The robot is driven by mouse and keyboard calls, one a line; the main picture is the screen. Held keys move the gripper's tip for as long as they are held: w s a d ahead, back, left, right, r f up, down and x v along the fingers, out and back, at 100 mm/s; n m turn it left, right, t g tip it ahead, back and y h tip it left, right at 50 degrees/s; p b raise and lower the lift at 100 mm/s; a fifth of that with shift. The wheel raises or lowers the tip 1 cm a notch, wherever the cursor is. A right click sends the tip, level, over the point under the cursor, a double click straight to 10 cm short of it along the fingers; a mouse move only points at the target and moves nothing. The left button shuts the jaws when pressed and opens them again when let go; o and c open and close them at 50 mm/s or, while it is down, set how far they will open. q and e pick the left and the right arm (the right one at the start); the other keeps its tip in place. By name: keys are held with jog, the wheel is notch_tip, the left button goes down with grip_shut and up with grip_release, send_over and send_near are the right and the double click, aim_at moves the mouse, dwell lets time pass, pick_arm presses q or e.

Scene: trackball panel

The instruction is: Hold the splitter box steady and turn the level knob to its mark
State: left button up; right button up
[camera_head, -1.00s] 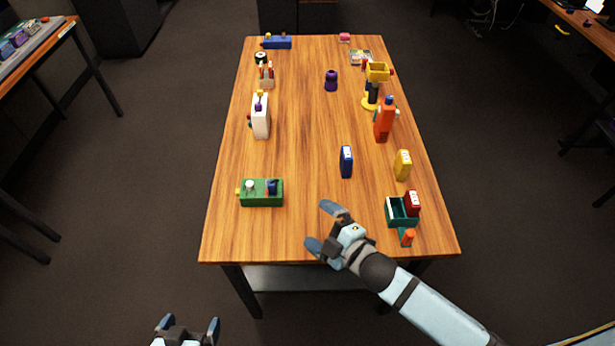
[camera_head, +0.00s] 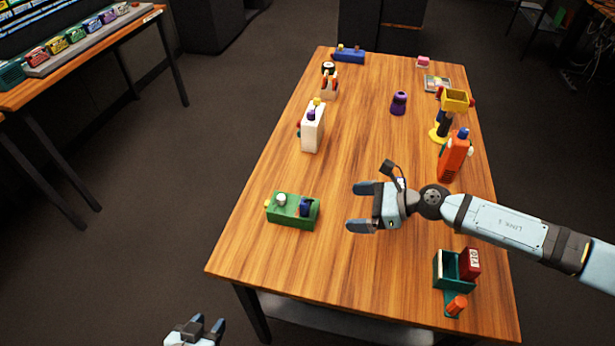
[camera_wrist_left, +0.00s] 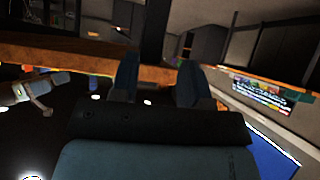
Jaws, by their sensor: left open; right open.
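A green box (camera_head: 285,219) with a pale round knob (camera_head: 281,199) and a dark blue knob (camera_head: 305,206) on top lies near the table's left edge; I take it for the splitter box. A small yellow part shows at its left end. Any mark is too small to make out. My right gripper (camera_head: 360,207) is open and empty over the table, pointing left, a little right of the box and apart from it. My left gripper (camera_head: 208,323) is open and empty, low in front of the table's near left edge; its fingers also show in the left wrist view (camera_wrist_left: 160,82).
A green tray with a red block (camera_head: 470,263) stands at the near right. A white bottle (camera_head: 313,130), purple item (camera_head: 398,103), orange bottle (camera_head: 453,158) and blue box (camera_head: 349,56) stand farther back. The wooden table (camera_head: 340,260) is bare between green box and tray.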

aim_at(313, 209)
pick_arm(q)
jog(key=w+a+m+y, duration=0.3)
jog(key=w+a+y, duration=0.1)
jog(key=w+a, duration=0.6)
jog(key=w+d+r+n, duration=0.1)
jog(key=w+d+r, duration=0.35)
jog(key=w, duration=0.45)
jog(key=w+d+r+n+h, duration=0.1)
jog(key=w+d+r+h, duration=0.5)
jog(key=w+d+r, duration=0.7)
pick_arm(e)
jog(key=shift+w+a+f, duration=0.1)
jog(key=shift+a, duration=0.1)
pick_arm(q)
jog(key=s+d+r+n+g+y, duration=0.1)
jog(key=s+d+r+g+y, duration=0.2)
jog(key=d+g, duration=0.6)
jog(key=shift+s+n+g+y, duration=0.4)
jog(key=shift+s+g+y, duration=0.4)
jog(key=shift+s+y, duration=0.3)
pick_arm(e)
jog(key=x, duration=1.3)
jog(key=shift+w+a+f, duration=0.1)
jog(key=shift+a, duration=0.05)
